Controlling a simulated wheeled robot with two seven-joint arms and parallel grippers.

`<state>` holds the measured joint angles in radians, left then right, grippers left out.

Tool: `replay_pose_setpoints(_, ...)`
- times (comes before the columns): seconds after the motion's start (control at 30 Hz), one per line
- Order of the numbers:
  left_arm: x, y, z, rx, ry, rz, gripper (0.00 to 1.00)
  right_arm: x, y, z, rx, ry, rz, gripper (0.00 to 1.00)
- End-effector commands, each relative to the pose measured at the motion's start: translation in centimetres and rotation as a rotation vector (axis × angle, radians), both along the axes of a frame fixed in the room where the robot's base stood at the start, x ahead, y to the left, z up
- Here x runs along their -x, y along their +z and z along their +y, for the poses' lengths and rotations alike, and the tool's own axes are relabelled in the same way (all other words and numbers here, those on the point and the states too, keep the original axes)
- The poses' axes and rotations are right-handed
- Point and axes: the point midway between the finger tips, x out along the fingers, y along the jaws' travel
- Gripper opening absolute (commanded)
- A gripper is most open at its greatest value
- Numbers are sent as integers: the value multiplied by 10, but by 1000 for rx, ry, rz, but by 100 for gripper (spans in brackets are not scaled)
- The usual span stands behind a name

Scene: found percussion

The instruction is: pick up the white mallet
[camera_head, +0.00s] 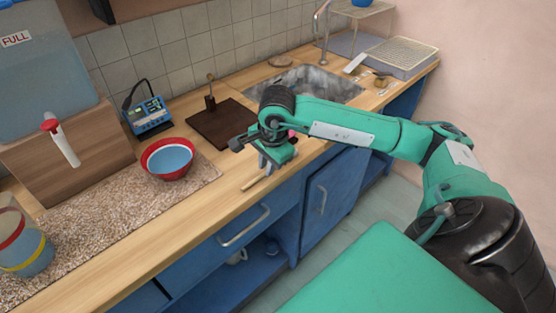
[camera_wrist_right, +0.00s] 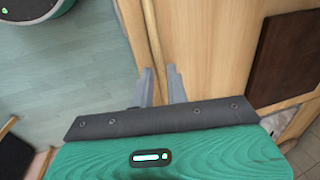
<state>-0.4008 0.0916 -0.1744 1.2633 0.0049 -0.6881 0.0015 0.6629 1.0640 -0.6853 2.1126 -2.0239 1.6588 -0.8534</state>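A thin pale wooden stick (camera_head: 257,182) lies at the front edge of the counter; I cannot tell whether it is the white mallet's handle. It also shows in the right wrist view (camera_wrist_right: 153,37), running down toward my fingers. No white mallet head is visible. My right gripper (camera_head: 264,164) is just above the counter edge, close to the stick. My left gripper is not in view.
A dark brown board (camera_head: 222,124) with a small upright object (camera_head: 210,98) lies behind my gripper. A red-rimmed bowl (camera_head: 167,158) stands left on a speckled mat (camera_head: 110,215). A blue device (camera_head: 148,115) and a sink (camera_head: 325,84) are farther back. Blue cabinets with handles (camera_head: 244,226) drop below the counter.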

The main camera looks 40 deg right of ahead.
Motion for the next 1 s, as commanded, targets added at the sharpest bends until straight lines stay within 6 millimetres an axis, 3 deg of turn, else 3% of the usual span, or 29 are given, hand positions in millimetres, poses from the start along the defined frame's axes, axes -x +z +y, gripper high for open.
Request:
replay_pose_setpoints(0.13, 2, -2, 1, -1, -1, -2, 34, -2, -13, 1, -1, 0, 0, 15)
replay_pose_setpoints(0.37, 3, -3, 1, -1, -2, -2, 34, -3, -14, 1, -1, 0, -1, 15)
replay_pose_setpoints(0.47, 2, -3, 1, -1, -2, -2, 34, -3, -14, 1, -1, 0, -1, 0)
replay_pose_setpoints(0.83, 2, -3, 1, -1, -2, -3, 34, -3, -12, 0, 0, 0, -1, 0)
replay_pose_setpoints(1.0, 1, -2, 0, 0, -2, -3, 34, -4, -1, 0, 0, 0, -3, 0)
